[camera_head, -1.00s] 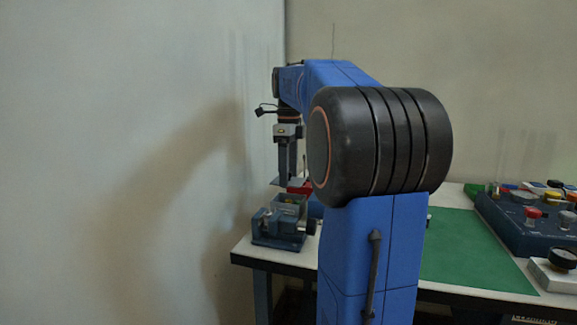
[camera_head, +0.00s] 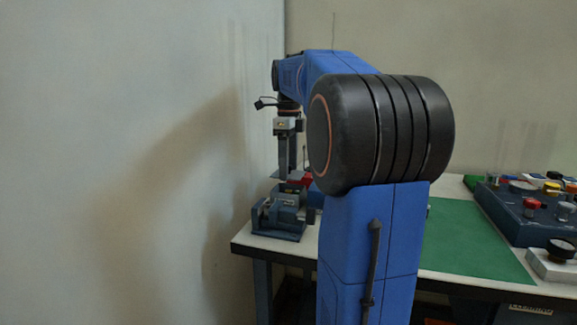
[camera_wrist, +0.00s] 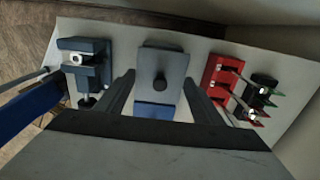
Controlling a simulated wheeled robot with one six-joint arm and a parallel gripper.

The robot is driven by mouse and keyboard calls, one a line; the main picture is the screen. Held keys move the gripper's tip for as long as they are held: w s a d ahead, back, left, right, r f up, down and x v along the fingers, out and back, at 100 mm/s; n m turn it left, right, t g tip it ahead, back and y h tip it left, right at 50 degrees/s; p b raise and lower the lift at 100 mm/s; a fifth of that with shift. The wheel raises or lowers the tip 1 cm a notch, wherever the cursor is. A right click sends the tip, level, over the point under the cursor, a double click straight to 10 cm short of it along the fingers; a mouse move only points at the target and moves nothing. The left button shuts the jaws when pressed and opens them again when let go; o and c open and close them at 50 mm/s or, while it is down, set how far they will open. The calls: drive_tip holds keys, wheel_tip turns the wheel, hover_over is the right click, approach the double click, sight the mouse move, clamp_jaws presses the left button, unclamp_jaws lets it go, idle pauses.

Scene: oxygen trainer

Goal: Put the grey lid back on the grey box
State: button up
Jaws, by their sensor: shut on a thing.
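The grey lid (camera_wrist: 172,62), a flat plate with a dark round knob in its middle, lies between the two fingers of my gripper (camera_wrist: 160,84) in the wrist view. The gripper is shut on the lid. In the head view my gripper (camera_head: 287,174) points down above the far left table corner, and the thin lid edge (camera_head: 279,178) shows at its fingertips. A blue surface (camera_wrist: 155,110) shows just below the lid in the wrist view. I cannot clearly make out the grey box; the lid and my arm may hide it.
A blue vise (camera_head: 278,220) stands at the table's left corner, left of the lid in the wrist view (camera_wrist: 85,65). A red holder (camera_wrist: 222,78) and a dark rack (camera_wrist: 262,95) stand to its right. A green mat (camera_head: 470,240) and control panel (camera_head: 525,215) are farther right.

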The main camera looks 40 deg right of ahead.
drive_tip(key=shift+f, duration=2.1)
drive_tip(key=o, duration=1.1)
drive_tip(key=shift+o, duration=0.2)
drive_tip(key=shift+r, duration=0.1)
wheel_tip(320, 180, up, 17)
